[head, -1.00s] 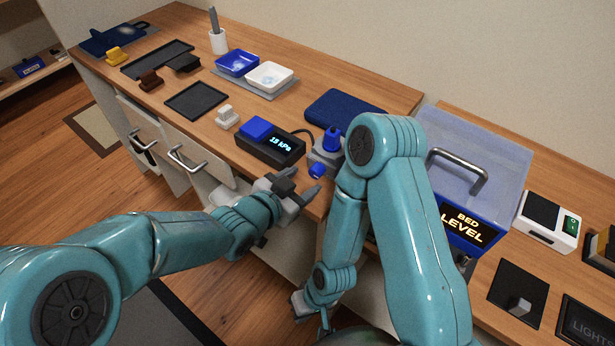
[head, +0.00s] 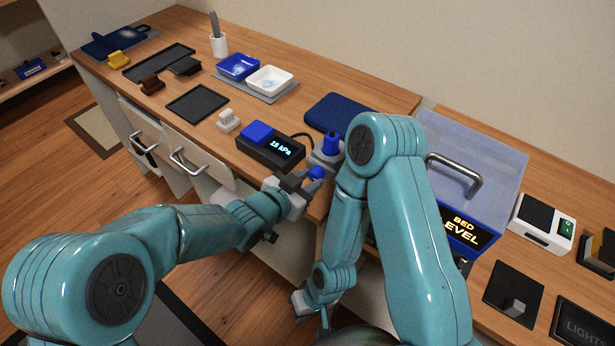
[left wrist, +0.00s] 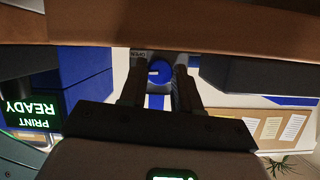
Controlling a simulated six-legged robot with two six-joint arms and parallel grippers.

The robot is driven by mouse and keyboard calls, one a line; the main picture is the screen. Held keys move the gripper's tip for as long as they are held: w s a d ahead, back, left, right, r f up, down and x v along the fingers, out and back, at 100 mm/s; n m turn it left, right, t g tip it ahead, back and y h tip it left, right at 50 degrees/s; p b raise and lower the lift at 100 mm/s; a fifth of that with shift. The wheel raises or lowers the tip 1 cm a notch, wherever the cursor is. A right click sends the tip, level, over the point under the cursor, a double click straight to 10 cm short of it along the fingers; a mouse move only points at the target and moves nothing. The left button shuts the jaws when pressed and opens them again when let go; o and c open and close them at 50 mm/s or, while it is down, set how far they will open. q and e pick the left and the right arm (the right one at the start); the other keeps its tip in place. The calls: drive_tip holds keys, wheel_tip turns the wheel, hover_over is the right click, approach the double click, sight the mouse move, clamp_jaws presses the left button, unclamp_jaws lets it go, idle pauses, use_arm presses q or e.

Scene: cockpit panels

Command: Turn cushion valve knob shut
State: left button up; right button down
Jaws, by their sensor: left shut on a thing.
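The blue valve knob (head: 316,173) is on the front of a grey valve block (head: 322,159) with a blue post (head: 331,141) on top. My left gripper (head: 305,179) is shut on the knob. In the left wrist view, the knob (left wrist: 161,71) sits between my two dark fingers. A white mark shows on its face, and lettering that appears to read OPEN is beside it. The dark blue cushion (head: 335,113) lies behind the block. A gauge box (head: 271,152) beside it reads 15 kPa. My right gripper (head: 307,303) hangs low in front of the counter, its jaws unclear.
A small white block (head: 228,121) and dark trays (head: 197,102) lie to the left. Drawer handles (head: 188,163) stick out below the counter edge.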

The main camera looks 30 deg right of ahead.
use_arm(q)
drive_tip(key=n+g+p, duration=0.1)
drive_tip(key=p, duration=0.1)
drive_tip(key=shift+r+p, duration=0.3)
drive_tip(key=shift+p, duration=0.1)
drive_tip(key=shift+f+n+h+p, duration=0.2)
drive_tip(key=shift+n+h+p, duration=0.1)
drive_tip(key=shift+n+p, duration=0.25)
drive_tip(key=shift+f+g, duration=0.15)
drive_tip(key=shift+g, duration=0.15)
use_arm(e)
wheel_tip(320, 180, up, 5)
drive_tip(key=shift+f, duration=0.1)
use_arm(q)
drive_tip(key=o, duration=1)
drive_tip(key=shift+o, duration=0.2)
drive_tip(key=v, duration=1.6)
drive_tip(key=shift+a+b, duration=0.2)
drive_tip(key=shift+b, duration=0.1)
use_arm(e)
drive_tip(key=shift+f, duration=0.1)
